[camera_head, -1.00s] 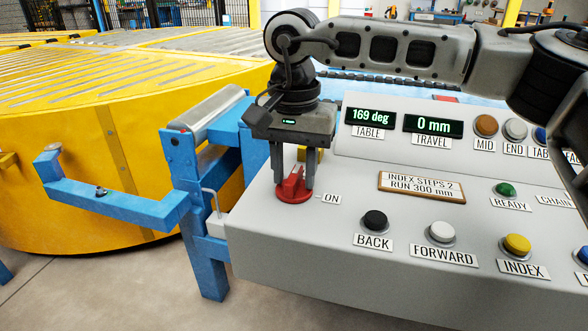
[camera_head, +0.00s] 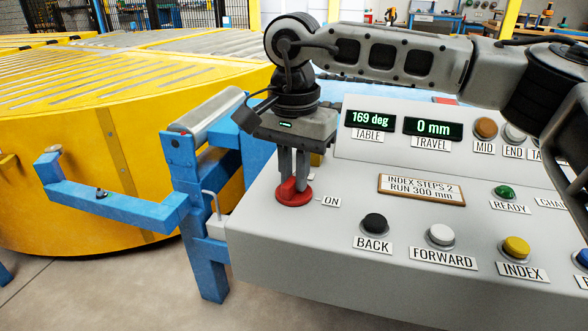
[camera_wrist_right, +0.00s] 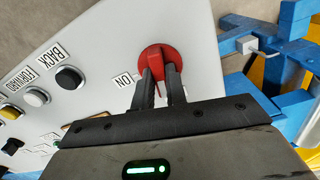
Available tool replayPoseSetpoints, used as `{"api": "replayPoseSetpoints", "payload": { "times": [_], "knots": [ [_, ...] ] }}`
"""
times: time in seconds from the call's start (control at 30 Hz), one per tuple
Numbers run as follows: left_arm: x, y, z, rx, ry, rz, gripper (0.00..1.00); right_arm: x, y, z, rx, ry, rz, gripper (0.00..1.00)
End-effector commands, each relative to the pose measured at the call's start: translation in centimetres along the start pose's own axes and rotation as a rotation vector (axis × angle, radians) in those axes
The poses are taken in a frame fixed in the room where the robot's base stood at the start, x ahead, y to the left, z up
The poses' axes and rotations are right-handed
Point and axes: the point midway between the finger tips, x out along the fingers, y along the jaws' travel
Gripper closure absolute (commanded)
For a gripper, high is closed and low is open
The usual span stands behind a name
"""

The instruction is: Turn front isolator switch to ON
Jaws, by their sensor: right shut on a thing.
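The front isolator switch (camera_head: 294,192) is a red round knob with a raised grip bar, at the left end of the grey control panel (camera_head: 330,255). A white ON label (camera_head: 332,202) sits just to its right. My right gripper (camera_head: 294,180) points down over the switch, its two fingers closed on the raised bar. The right wrist view shows the red switch (camera_wrist_right: 155,57) between the fingertips (camera_wrist_right: 159,75), with the ON label (camera_wrist_right: 124,80) beside it. The fingers hide part of the bar, so its exact angle is hard to tell. My left gripper is out of view.
BACK (camera_head: 374,223), FORWARD (camera_head: 440,236) and INDEX (camera_head: 516,248) buttons line the panel's front. Displays behind read 169 deg (camera_head: 370,120) and 0 mm (camera_head: 433,128). A blue frame with a roller (camera_head: 207,110) and a yellow turntable (camera_head: 80,180) stand left.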

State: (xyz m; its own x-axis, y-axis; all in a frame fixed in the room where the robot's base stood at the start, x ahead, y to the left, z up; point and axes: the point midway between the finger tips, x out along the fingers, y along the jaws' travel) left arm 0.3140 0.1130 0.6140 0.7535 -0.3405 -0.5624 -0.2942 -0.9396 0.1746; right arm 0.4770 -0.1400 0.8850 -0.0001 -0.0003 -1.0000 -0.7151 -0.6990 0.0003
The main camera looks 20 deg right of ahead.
Motion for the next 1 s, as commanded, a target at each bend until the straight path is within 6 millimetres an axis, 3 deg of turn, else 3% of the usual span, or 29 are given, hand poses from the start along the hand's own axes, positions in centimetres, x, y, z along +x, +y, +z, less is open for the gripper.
{"api": "replayPoseSetpoints", "payload": {
  "times": [1.0],
  "knots": [
    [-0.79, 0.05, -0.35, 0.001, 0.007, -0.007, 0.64, -0.05, 0.0, -0.01, 0.959, -0.001, -0.001, 1.0]
  ]
}}
